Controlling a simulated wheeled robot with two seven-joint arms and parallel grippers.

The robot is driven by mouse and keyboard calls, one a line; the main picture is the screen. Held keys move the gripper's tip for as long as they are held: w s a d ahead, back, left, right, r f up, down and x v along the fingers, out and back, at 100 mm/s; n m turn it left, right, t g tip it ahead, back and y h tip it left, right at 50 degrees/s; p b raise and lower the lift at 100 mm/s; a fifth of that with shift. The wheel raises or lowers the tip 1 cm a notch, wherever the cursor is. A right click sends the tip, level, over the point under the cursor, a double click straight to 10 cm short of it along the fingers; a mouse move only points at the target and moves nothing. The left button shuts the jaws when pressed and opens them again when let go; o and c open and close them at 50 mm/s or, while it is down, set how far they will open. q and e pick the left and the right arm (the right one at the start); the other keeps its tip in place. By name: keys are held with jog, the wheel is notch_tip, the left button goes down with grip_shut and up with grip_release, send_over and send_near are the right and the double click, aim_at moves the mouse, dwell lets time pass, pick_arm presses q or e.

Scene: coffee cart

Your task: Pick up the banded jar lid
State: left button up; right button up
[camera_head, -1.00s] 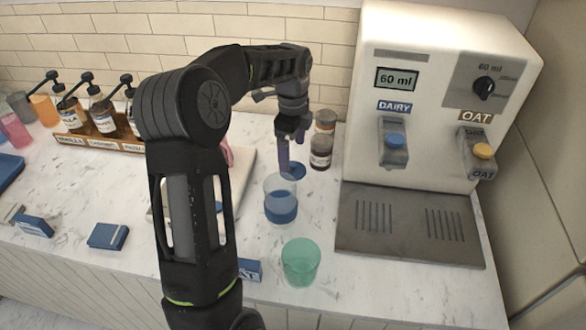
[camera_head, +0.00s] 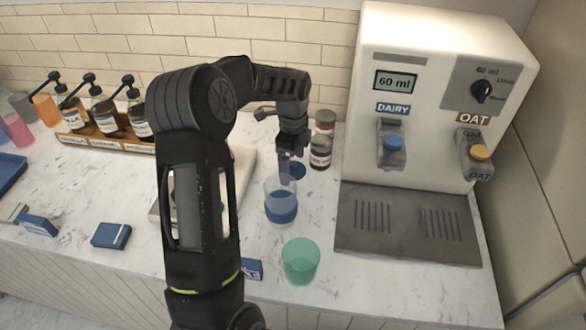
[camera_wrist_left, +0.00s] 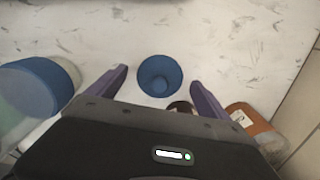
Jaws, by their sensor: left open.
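The blue round lid (camera_head: 298,170) lies on the marble counter behind the blue-banded clear jar (camera_head: 281,207), partly hidden by my left gripper (camera_head: 286,172) in the head view. In the left wrist view the lid (camera_wrist_left: 160,76) is a blue disc with a raised centre. It sits between the two open purple fingers of my left gripper (camera_wrist_left: 161,84), apart from both. The gripper is empty. The banded jar (camera_wrist_left: 38,86) shows at the left of the wrist view. My right gripper is not in view.
A brown-capped jar (camera_head: 321,150) stands just right of the lid. A green cup (camera_head: 300,261) stands in front. The milk dispenser (camera_head: 440,100) is to the right. A syrup bottle rack (camera_head: 100,144) stands at the back left.

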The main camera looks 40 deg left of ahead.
aim_at(292, 162)
pick_arm(q)
jog(key=c, duration=1.4)
jog(key=shift+r, duration=0.1)
notch_tip(292, 162, up, 10)
jog(key=shift+f+b, duration=0.2)
jog(key=shift+b, duration=0.7)
jog(key=shift+r, duration=0.1)
